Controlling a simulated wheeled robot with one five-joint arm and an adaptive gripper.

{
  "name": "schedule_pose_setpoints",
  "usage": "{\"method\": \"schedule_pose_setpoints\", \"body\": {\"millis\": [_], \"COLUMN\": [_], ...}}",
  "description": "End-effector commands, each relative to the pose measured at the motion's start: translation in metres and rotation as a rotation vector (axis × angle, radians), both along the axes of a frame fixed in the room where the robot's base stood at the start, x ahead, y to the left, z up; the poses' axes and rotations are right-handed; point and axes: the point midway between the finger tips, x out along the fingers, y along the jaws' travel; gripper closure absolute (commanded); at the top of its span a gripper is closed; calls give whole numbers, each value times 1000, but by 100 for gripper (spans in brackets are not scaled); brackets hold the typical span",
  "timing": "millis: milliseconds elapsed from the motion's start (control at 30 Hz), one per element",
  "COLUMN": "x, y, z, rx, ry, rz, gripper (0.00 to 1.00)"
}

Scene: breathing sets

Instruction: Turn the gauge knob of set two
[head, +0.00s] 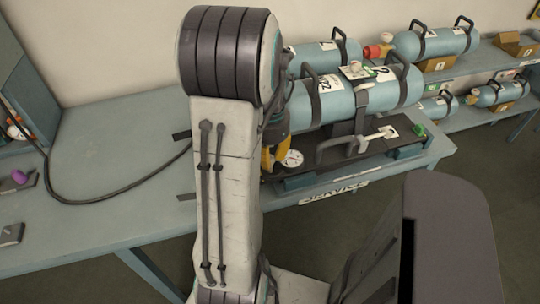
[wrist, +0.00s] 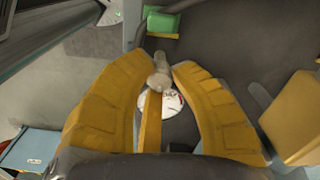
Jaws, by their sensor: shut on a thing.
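In the head view, a blue cylinder set (head: 340,103) with a white label that seems to read 2 lies on a dark tray on the bench. A white round gauge (head: 293,158) sits at its left end. My gripper's yellow fingers (head: 269,156) are beside this gauge, partly hidden by my arm. In the wrist view, my gripper (wrist: 162,76) is closed around a small pale knob (wrist: 159,82), with a fingertip on each side. The gauge's white face with a red mark (wrist: 170,100) shows just below the knob, partly covered by a finger.
The blue-grey bench (head: 110,130) has free room at the left. A green block (wrist: 163,24) is beyond the knob. More blue cylinders (head: 435,42) lie on shelves at the right. A black hose (head: 100,200) loops over the bench. A SERVICE sign (head: 333,194) marks the front edge.

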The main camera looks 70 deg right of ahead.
Motion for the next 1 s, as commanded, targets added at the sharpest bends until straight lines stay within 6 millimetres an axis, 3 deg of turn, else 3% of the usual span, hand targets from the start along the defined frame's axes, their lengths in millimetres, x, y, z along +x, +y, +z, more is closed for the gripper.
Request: {"method": "schedule_pose_setpoints", "body": {"millis": [467,1000], "x": [0,0], "y": [0,1], "z": [-1,-2], "rx": [1,3], "ry": [0,0], "rz": [104,590], "gripper": [100,100]}}
